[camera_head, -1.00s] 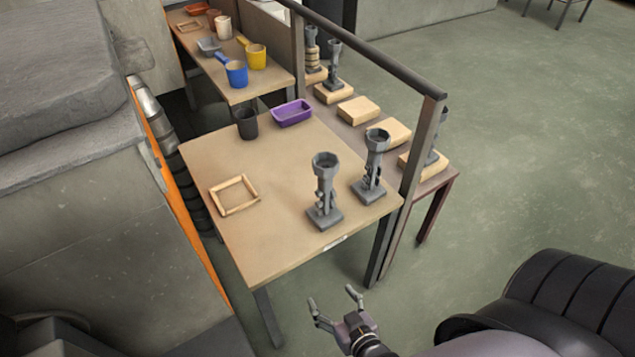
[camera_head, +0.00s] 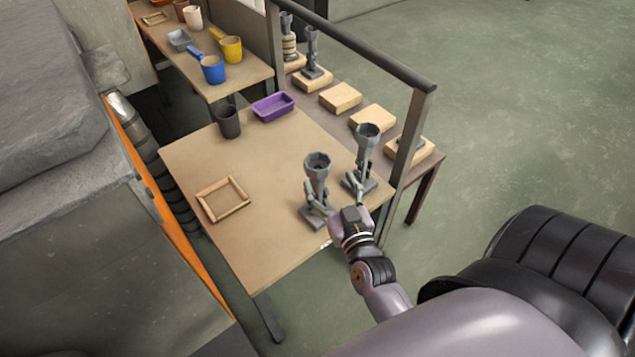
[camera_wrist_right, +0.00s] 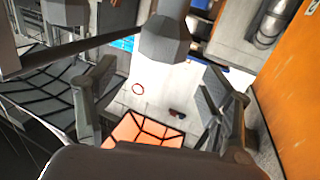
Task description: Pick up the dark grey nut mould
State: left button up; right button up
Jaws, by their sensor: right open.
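Two similar grey nut moulds stand upright on the near table (camera_head: 250,250). Each has an octagonal cup on a narrow stem and a square base. One is the left mould (camera_head: 317,170); the other is the right mould (camera_head: 367,140). I cannot tell which is the dark grey one. My right gripper (camera_head: 337,205) is at the table's front edge, close to the left mould's base. In the wrist view the right gripper (camera_wrist_right: 160,95) is open, with one mould's octagonal cup (camera_wrist_right: 165,40) beyond and between the fingers. My left gripper is not in view.
A wooden frame (camera_head: 222,199), a black cup (camera_head: 229,122) and a purple tray (camera_head: 273,106) are on the near table. A dark rail (camera_head: 350,45) and post run along its right side. Beyond are wooden blocks (camera_head: 341,97), some bearing similar grey pieces. The table's middle is clear.

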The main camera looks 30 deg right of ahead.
aim_at(322, 170)
jog(key=x, duration=0.2)
jog(key=p+x, duration=0.1)
jog(key=x, duration=0.5)
jog(key=shift+w+f, duration=0.15)
jog(key=shift+f, duration=0.15)
jog(key=shift+a, duration=0.1)
jog(key=shift+c, duration=0.3)
grip_shut()
jog(key=shift+r, duration=0.15)
